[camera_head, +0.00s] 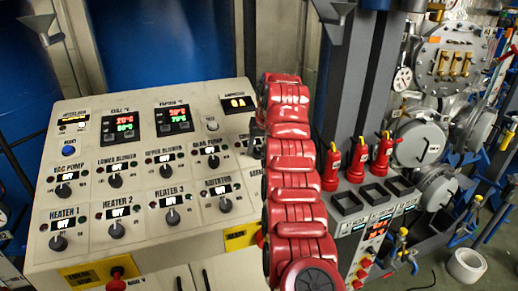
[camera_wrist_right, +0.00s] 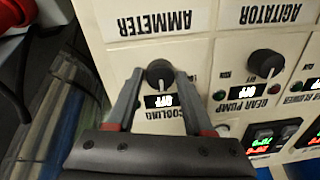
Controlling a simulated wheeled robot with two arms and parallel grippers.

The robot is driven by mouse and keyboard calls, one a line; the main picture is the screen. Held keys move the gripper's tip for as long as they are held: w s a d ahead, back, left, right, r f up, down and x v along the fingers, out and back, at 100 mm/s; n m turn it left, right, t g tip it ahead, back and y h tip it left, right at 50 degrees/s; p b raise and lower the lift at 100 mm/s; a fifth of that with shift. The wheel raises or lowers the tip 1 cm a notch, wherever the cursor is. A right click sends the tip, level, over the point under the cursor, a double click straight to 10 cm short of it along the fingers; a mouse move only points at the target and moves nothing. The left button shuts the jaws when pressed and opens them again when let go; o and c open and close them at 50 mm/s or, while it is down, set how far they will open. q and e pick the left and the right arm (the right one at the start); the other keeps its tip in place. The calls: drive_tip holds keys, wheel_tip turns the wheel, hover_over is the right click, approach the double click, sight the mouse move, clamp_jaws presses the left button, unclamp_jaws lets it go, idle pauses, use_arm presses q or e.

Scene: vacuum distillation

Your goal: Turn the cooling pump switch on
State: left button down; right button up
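The control panel (camera_head: 105,195) stands at the left in the head view. The cooling pump switch (camera_wrist_right: 159,73) is a dark round knob, seen upside down in the right wrist view, and its small display (camera_wrist_right: 162,101) reads OFF. My right gripper (camera_wrist_right: 159,75) is open, with one finger on each side of the knob; whether either finger touches it I cannot tell. In the head view my red right arm covers the panel's right part and mostly hides the cooling pump switch. My left gripper is not in view.
The gear pump knob (camera_wrist_right: 265,63) and agitator label (camera_wrist_right: 277,15) are close beside it in the right wrist view. Several other knobs fill the panel. Red bottles (camera_head: 331,166) stand on a dark rack to the right of my arm in the head view.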

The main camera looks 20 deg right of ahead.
clamp_jaws()
drive_tip(key=shift+f+m+b, duration=0.1)
drive_tip(key=shift+m+b, duration=0.7)
drive_tip(key=shift+b, duration=0.15)
drive_tip(key=shift+m+b, duration=0.6)
drive_tip(key=shift+m, duration=0.3)
drive_tip(key=shift+m+b, duration=0.4)
drive_tip(key=shift+m, duration=1.4)
drive_tip(key=m, duration=0.4)
drive_tip(key=shift+s+m, duration=0.1)
drive_tip(key=shift+m, duration=0.3)
